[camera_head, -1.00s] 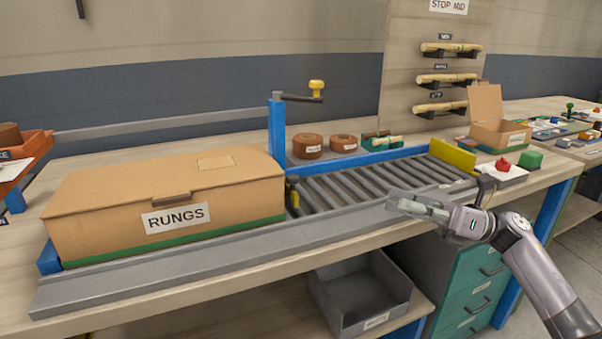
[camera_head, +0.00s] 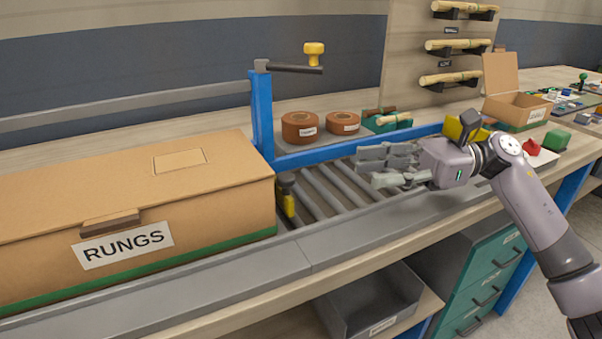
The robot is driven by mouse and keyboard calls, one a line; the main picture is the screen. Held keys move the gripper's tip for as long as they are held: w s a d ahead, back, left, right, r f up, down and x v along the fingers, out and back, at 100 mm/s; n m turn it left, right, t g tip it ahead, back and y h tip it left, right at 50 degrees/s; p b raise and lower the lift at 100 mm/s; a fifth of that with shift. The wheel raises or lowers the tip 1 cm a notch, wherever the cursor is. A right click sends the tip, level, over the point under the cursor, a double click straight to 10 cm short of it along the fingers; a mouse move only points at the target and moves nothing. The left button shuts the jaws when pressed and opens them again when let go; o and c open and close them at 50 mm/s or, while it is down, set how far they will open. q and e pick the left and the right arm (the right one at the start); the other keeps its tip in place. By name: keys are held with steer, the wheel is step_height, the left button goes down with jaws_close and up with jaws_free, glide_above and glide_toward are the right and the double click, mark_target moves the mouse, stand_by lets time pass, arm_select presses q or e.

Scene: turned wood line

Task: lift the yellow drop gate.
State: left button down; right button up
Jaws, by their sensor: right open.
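A small yellow block (camera_head: 287,203) with a dark top stands at the right end of the RUNGS box (camera_head: 210,228), at the start of the roller conveyor (camera_head: 325,190). It may be the near end of the drop gate; the box hides what lies behind it. A blue post (camera_head: 261,115) carries a dark crank arm with a yellow knob (camera_head: 314,48). A yellow plate (camera_head: 456,129) at the conveyor's far end is mostly hidden by my right arm. My right gripper (camera_head: 370,167) is open and empty above the rollers, pointing left. My left gripper is out of view.
Brown round tins (camera_head: 299,126) sit behind the blue rail (camera_head: 340,151). A grey ledge (camera_head: 350,246) runs along the front. An open carton (camera_head: 517,104) and a red piece (camera_head: 531,147) are at right. A grey bin (camera_head: 370,300) sits below.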

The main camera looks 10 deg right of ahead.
steer(key=a, duration=1.2)
steer(key=shift+s, duration=0.25)
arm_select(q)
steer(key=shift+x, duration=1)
arm_select(e)
steer(key=shift+a, duration=0.15)
steer(key=shift+c, duration=0.6)
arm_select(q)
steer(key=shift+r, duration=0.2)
arm_select(e)
jaws_close()
